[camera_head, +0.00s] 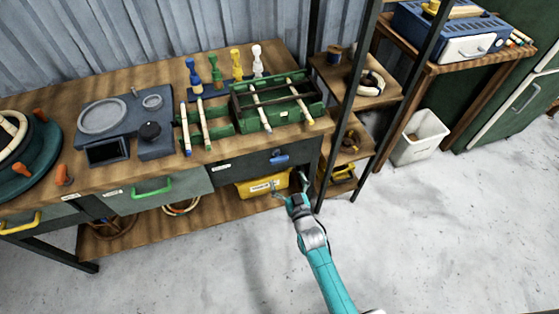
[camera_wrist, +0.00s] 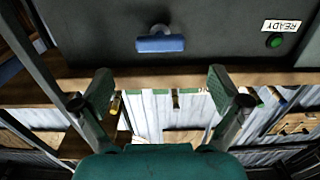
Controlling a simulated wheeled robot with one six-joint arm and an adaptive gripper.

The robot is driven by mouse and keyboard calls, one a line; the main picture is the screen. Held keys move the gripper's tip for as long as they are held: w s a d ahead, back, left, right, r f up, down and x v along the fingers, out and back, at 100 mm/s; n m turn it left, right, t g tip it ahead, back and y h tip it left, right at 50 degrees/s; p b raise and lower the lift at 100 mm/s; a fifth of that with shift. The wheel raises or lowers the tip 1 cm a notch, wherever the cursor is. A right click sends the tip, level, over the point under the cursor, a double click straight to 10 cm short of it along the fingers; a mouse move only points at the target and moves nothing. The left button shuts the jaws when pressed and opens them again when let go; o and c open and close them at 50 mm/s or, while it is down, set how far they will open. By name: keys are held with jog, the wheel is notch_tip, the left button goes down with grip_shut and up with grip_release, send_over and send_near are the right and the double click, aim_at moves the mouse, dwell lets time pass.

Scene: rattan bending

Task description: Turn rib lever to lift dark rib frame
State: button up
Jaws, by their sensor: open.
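The dark rib frame (camera_head: 243,100) lies over the green fixture (camera_head: 313,107) on the right part of the workbench, with pale rods across it. A blue bar handle (camera_head: 280,159) sticks out of the dark front panel below; it looks like the rib lever, but no label confirms this. In the wrist view the blue bar (camera_wrist: 160,44) lies horizontal on a short round stem. My gripper (camera_head: 287,186) is open and empty, in front of and below the panel. In the wrist view my gripper's fingertips (camera_wrist: 161,80) stand wide on either side of the bar's line, apart from it.
The panel carries a READY label (camera_wrist: 282,26) and a green button (camera_wrist: 274,42). A yellow bin (camera_head: 262,187) sits on the lower shelf behind my gripper. A black shelf post (camera_head: 332,150) stands close at the right. The floor in front is clear.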

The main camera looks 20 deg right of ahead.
aim_at(280, 162)
jog(key=w, duration=0.9)
jog(key=shift+c, duration=0.3)
jog(key=c, duration=1.1)
